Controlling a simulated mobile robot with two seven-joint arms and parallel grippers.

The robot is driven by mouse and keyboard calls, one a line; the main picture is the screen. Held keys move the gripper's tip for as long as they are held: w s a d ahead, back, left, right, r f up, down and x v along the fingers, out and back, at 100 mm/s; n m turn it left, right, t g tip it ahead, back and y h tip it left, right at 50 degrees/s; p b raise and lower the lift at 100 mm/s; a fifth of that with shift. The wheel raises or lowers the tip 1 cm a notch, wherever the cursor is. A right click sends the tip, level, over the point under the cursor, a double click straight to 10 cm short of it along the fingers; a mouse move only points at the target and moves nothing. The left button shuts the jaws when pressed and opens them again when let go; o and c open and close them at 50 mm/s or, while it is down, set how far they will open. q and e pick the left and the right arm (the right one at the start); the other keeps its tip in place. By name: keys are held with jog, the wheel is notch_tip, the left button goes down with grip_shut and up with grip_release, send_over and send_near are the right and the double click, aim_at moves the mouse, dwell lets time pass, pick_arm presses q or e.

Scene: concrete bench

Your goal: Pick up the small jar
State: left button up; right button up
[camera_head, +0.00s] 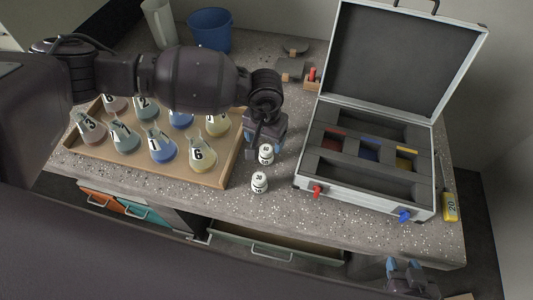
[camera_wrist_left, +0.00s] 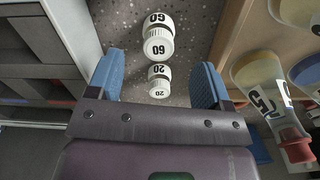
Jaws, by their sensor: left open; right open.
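The small jar (camera_head: 265,154) is white with a black 20 label and stands on the speckled bench. In the left wrist view the small jar (camera_wrist_left: 159,81) shows between my left gripper's blue fingers. My left gripper (camera_head: 263,144) is open, close over the small jar; I cannot tell whether it touches it. A larger white jar (camera_head: 259,182) stands nearer the bench's front edge. In the wrist view the larger jar (camera_wrist_left: 158,40) carries a 60 label, just beyond the small jar. My right gripper (camera_head: 406,271) is open and empty, low at the bottom right, off the bench.
A wooden tray (camera_head: 207,177) with several numbered flasks lies left of the jars. An open silver case (camera_head: 365,194) with foam slots stands to the right. A blue bucket (camera_head: 210,32) and a pale pitcher (camera_head: 160,25) stand at the back. A drawer (camera_head: 272,246) below the bench is pulled out.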

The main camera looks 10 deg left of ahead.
aim_at(266, 149)
pick_arm(q)
jog(key=shift+w+f+b, duration=0.15)
jog(key=shift+f+b, duration=0.15)
jog(key=shift+f, duration=2.35)
jog(key=shift+r, duration=0.1)
jog(key=shift+c, duration=0.5)
jog(key=c, duration=0.9)
